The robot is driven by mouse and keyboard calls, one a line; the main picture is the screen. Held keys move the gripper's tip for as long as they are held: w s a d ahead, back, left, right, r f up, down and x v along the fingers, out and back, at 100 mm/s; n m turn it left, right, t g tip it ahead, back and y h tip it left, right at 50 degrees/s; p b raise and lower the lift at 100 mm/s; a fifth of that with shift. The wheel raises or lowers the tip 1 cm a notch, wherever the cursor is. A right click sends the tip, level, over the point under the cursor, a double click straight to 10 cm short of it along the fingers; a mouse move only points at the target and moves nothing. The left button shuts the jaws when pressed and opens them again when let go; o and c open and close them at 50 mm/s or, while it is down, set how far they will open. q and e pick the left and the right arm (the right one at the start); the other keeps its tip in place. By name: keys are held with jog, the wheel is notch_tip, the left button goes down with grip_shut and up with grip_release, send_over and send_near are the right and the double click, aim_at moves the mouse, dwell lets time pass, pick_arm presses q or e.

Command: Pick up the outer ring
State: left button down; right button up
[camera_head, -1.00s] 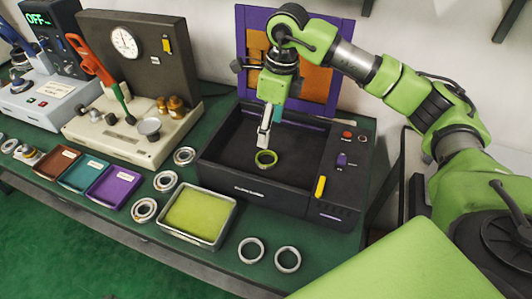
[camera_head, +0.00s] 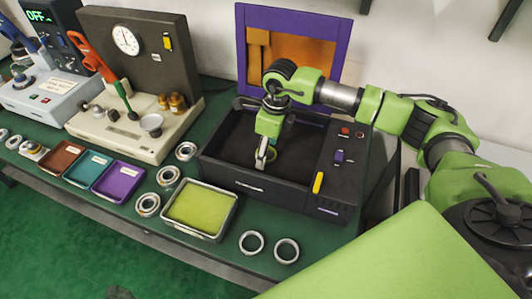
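A ring with a yellow-green tint (camera_head: 271,153) is inside the black open-topped machine (camera_head: 250,184). It is partly hidden by my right gripper (camera_head: 261,163), which points down into the machine at the ring. The fingers overlap the ring in this view; I cannot tell whether they are open or closed on it. Two plain steel rings, a left one (camera_head: 251,233) and a right one (camera_head: 286,241), lie flat on the green table in front of the machine. I cannot tell which ring is the outer ring. My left gripper is not in view.
A tray with a yellow-green pad (camera_head: 233,219) stands left of the steel rings. Several bearings (camera_head: 148,204) lie beside the purple bin (camera_head: 119,184). The machine's raised purple-framed lid (camera_head: 290,15) stands behind my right arm. A gauge stand (camera_head: 126,42) is at left.

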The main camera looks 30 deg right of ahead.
jog(key=c, duration=1.2)
jog(key=shift+c, duration=0.7)
jog(key=shift+r, duration=0.2)
